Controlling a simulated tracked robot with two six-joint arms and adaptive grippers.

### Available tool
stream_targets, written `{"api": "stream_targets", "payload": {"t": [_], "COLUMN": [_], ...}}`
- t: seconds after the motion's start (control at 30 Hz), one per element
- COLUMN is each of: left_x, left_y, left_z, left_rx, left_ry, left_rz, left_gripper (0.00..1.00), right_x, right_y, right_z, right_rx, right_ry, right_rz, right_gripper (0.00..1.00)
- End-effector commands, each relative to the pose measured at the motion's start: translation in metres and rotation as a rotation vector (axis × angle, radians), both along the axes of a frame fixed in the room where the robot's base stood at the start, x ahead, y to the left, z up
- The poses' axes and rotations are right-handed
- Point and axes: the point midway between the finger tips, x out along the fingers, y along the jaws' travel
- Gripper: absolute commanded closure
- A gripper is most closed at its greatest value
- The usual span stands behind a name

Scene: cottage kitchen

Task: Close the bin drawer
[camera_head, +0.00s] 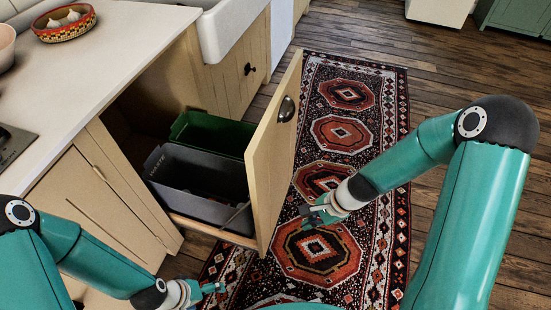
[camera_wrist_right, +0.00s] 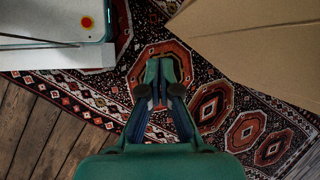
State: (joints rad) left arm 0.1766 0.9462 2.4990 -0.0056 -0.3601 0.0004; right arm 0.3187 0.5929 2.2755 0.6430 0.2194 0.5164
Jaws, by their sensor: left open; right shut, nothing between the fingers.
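The bin drawer (camera_head: 270,165) is pulled out of the cream cabinet, its tall front panel standing over the rug. A dark cup handle (camera_head: 287,109) is near the panel's top. A grey bin (camera_head: 205,206) and a green bin (camera_head: 215,131) sit inside. My right gripper (camera_head: 308,216) is shut and empty, in front of the panel's outer face and low beside it; contact is not visible. In the right wrist view its fingers (camera_wrist_right: 158,72) are together, with the beige panel (camera_wrist_right: 255,45) to the upper right. My left gripper (camera_head: 218,288) is open and empty, low near the drawer's near side.
A patterned rug (camera_head: 340,134) covers the wooden floor in front of the drawer. The worktop (camera_head: 105,50) above the cabinet holds a patterned bowl (camera_head: 64,22) with pale contents. A white sink (camera_head: 232,28) is further along. The rug beyond the panel is clear.

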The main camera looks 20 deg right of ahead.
Motion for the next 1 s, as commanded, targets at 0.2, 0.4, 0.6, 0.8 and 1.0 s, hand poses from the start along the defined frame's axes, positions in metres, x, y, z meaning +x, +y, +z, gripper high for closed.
{"api": "stream_targets", "payload": {"t": [0.2,0.4,0.6,0.8,1.0], "left_x": [0.0,0.0,0.0,0.0,0.0], "left_y": [0.0,0.0,0.0,0.0,0.0], "left_z": [0.042,0.039,0.029,0.018,0.019], "left_rx": [0.0,0.0,0.0,0.0,0.0], "left_ry": [0.0,0.0,0.001,0.0,0.0], "left_rz": [0.0,0.0,0.0,0.0,0.0], "left_gripper": [0.09,0.09,0.09,0.09,0.09], "right_x": [0.06,0.075,0.086,0.103,0.12], "right_y": [-0.025,-0.021,-0.002,0.023,0.047], "right_z": [0.134,0.147,0.122,0.091,0.083], "right_rx": [0.315,0.396,0.392,0.391,0.39], "right_ry": [0.057,0.07,0.072,0.072,0.067], "right_rz": [-0.527,-0.61,-0.606,-0.603,-0.601], "right_gripper": [1.0,1.0,1.0,1.0,1.0]}}
